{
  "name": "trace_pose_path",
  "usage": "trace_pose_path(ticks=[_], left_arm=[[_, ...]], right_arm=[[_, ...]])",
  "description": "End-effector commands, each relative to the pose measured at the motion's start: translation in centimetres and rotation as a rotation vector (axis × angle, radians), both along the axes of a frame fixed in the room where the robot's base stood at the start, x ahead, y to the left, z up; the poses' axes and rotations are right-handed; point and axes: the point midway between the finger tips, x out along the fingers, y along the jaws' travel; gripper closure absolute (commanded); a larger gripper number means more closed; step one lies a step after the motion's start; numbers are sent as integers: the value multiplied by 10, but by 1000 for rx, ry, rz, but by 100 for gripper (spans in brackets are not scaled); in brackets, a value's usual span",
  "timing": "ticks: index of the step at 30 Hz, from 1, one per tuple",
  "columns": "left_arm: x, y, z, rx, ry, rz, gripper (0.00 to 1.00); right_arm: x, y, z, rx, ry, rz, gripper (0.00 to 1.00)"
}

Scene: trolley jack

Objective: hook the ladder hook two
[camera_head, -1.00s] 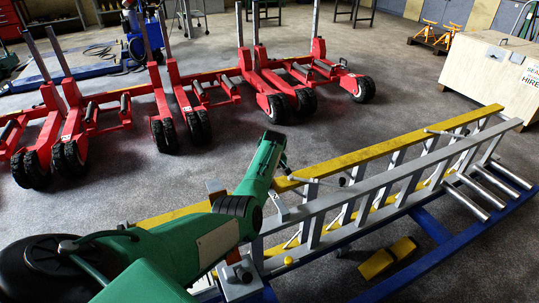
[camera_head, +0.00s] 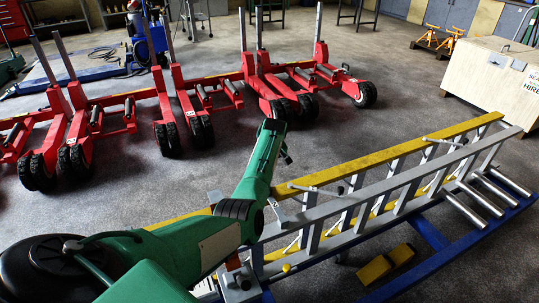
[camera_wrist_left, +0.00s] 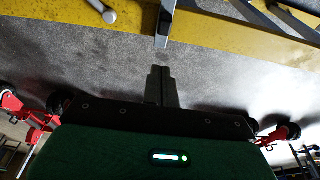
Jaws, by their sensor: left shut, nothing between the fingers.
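A ladder with a grey rail (camera_head: 385,192) and a yellow rail (camera_head: 400,150) lies on its side on a blue frame. A grey hook bar with a dark knob (camera_head: 318,189) lies across it near the middle; a second bar (camera_head: 443,141) sits farther right. I cannot tell which is hook two. My left gripper (camera_head: 285,155) is mostly hidden behind my green arm, beyond the yellow rail. In the left wrist view its fingers (camera_wrist_left: 161,86) are shut and empty, just apart from the yellow rail (camera_wrist_left: 220,35) and a grey metal strip (camera_wrist_left: 164,25). A rounded bar end (camera_wrist_left: 108,15) shows left of the strip.
Red wheeled lifting columns (camera_head: 270,85) stand behind the ladder. A wooden crate (camera_head: 490,80) is at the right. Grey floor is clear between the columns and ladder.

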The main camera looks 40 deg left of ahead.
Motion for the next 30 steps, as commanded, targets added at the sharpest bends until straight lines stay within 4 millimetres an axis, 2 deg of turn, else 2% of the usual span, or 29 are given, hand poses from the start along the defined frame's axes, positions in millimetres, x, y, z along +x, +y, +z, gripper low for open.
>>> trace_pose_path(ticks=[3, 9, 27, 30], left_arm=[[1, 0, 22, 0, -4, 0, 100], [0, 0, 40, 0, -1, -1, 100], [0, 0, 43, 0, -1, 0, 100], [1, 0, 50, 0, -1, 0, 100]], right_arm=[[0, 0, 0, 0, 0, 0, 64], [0, 0, 0, 0, -1, 0, 64], [0, 0, 0, 0, 1, -1, 64], [-4, 0, 5, 0, 6, -2, 64]])
